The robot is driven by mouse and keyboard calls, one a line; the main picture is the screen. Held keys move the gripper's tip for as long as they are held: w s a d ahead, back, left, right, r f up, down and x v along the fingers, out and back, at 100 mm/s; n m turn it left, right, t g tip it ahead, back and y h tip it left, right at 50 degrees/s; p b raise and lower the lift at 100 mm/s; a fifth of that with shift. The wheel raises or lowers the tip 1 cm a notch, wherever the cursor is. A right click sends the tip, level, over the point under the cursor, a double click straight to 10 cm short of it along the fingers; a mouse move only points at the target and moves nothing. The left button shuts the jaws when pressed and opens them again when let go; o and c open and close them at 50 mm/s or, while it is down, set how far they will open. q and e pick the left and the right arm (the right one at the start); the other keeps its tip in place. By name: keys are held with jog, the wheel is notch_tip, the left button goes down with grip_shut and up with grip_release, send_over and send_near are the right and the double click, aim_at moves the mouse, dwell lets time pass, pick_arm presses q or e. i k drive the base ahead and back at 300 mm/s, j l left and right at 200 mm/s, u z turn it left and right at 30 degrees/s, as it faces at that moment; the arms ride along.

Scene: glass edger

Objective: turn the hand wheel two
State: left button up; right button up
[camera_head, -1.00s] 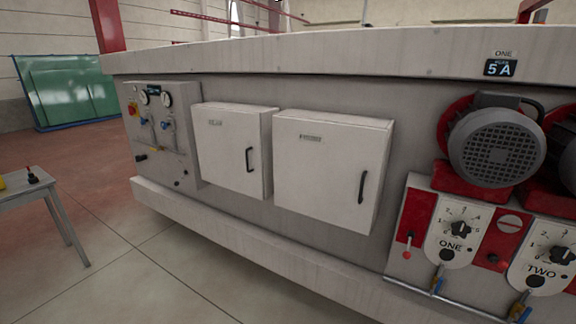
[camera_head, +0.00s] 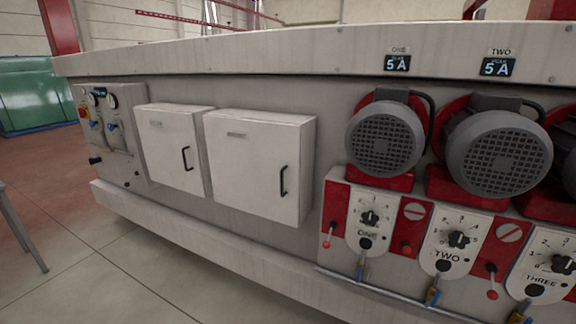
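The hand wheel labelled TWO is a small black knob (camera_head: 458,239) on a white numbered dial plate (camera_head: 447,262) at the lower right of the machine front. The word TWO stands below the knob, with a black round part under it. A similar knob ONE (camera_head: 369,218) is to its left and a knob THREE (camera_head: 562,264) to its right. The display TWO (camera_head: 497,67) reads 5 A on the upper rail above the motor. Neither of my grippers is in view.
Grey motors (camera_head: 497,154) stand out above the dials. Red-knobbed levers (camera_head: 491,294) and blue-handled valves (camera_head: 433,297) sit beside and below them. White cabinets (camera_head: 258,165) protrude to the left. The floor (camera_head: 190,290) in front is clear; a table leg shows at far left.

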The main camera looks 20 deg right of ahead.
aim_at(457, 239)
jog(key=k+l+z, duration=0.1)
jog(key=l, duration=0.6)
jog(key=k+l+z, duration=0.1)
jog(key=l, duration=0.65)
jog(key=l+z, duration=0.1)
jog(key=l, duration=0.6)
jog(key=k, duration=0.05)
